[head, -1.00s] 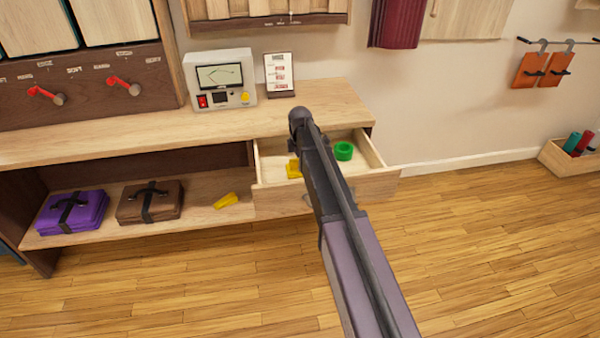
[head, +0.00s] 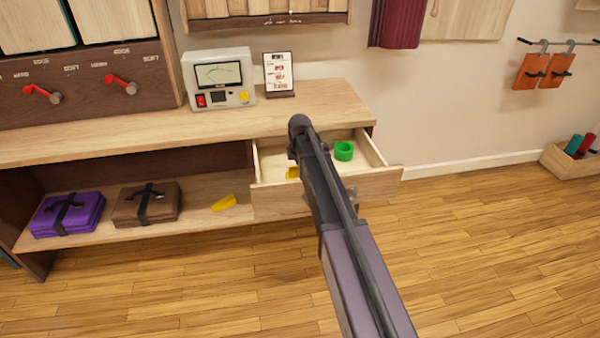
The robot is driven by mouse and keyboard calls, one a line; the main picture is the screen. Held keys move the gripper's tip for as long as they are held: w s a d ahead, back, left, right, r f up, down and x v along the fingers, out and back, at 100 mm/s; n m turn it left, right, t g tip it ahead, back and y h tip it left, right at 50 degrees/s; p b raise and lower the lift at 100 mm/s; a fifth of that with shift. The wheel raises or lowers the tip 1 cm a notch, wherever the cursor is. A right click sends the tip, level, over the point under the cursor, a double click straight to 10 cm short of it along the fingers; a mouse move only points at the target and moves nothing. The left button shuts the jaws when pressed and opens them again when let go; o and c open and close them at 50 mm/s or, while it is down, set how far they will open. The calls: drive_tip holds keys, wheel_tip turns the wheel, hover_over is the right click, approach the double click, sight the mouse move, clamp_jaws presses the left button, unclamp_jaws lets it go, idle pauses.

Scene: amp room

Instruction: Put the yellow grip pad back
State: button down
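A yellow piece (head: 292,173) shows at the left inside of the open drawer (head: 377,184), partly covered by my arm. A second yellow piece (head: 224,202), wedge-like, lies on the lower shelf left of the drawer. I cannot tell from their shapes which one is the grip pad. My arm reaches up from the bottom right, and its elbow-like end is over the drawer. My gripper is hidden behind the arm, so whether it touches the yellow piece in the drawer cannot be seen.
A green ring (head: 344,151) lies in the drawer, right of my arm. Purple (head: 68,213) and brown (head: 147,204) strapped bundles sit on the lower shelf. A grey meter box (head: 219,80) and a small sign (head: 279,75) stand on the countertop.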

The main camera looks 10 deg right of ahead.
drive_tip(key=shift+f, duration=0.2)
drive_tip(key=shift+c, duration=2.2)
unclamp_jaws()
drive_tip(key=shift+r, duration=0.15)
wheel_tip(320, 180, up, 12)
drive_tip(key=p, duration=1.2)
